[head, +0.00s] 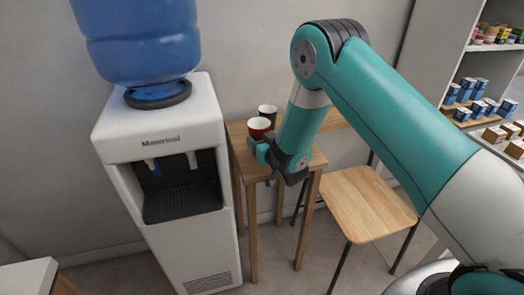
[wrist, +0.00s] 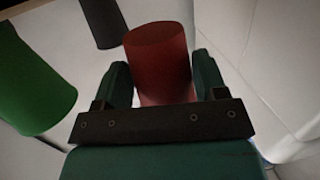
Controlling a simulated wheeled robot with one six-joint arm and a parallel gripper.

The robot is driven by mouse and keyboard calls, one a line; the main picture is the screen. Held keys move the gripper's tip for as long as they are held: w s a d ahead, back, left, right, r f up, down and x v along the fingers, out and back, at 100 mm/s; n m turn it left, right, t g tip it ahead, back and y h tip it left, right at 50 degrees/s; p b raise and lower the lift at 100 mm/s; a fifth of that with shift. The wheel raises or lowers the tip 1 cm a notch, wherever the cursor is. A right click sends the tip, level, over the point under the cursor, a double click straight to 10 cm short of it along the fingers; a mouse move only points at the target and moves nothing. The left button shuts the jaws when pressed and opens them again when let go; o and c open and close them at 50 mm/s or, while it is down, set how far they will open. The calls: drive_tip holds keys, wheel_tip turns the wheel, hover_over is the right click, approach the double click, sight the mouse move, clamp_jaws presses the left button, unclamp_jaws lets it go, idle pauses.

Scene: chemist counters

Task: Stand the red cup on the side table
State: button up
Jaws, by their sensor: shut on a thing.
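The red cup (head: 259,128), white inside, is upright at the side table (head: 238,129) in the head view. My gripper (head: 261,150) is shut on it from the near side. In the wrist view the red cup (wrist: 160,60) sits between the two fingers of my gripper (wrist: 163,82). I cannot tell whether its base touches the tabletop. A black cup (head: 268,111) stands just behind it and also shows in the wrist view (wrist: 102,20). My arm hides the right part of the tabletop.
A white water dispenser (head: 165,150) with a blue bottle (head: 140,40) stands close on the left of the side table. A wooden chair (head: 362,202) is to the right. Shelves (head: 480,95) with goods are at the far right. The wall is close behind the table.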

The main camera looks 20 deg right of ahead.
drive_tip(key=shift+f+b, duration=0.3)
drive_tip(key=shift+f, duration=1.5)
drive_tip(key=shift+f+b, duration=0.25)
drive_tip(key=shift+b, duration=0.05)
drive_tip(key=o, duration=1)
drive_tip(key=shift+r, duration=0.1)
drive_tip(key=shift+c, duration=0.2)
drive_tip(key=shift+r+p, duration=0.2)
drive_tip(key=shift+p, duration=0.1)
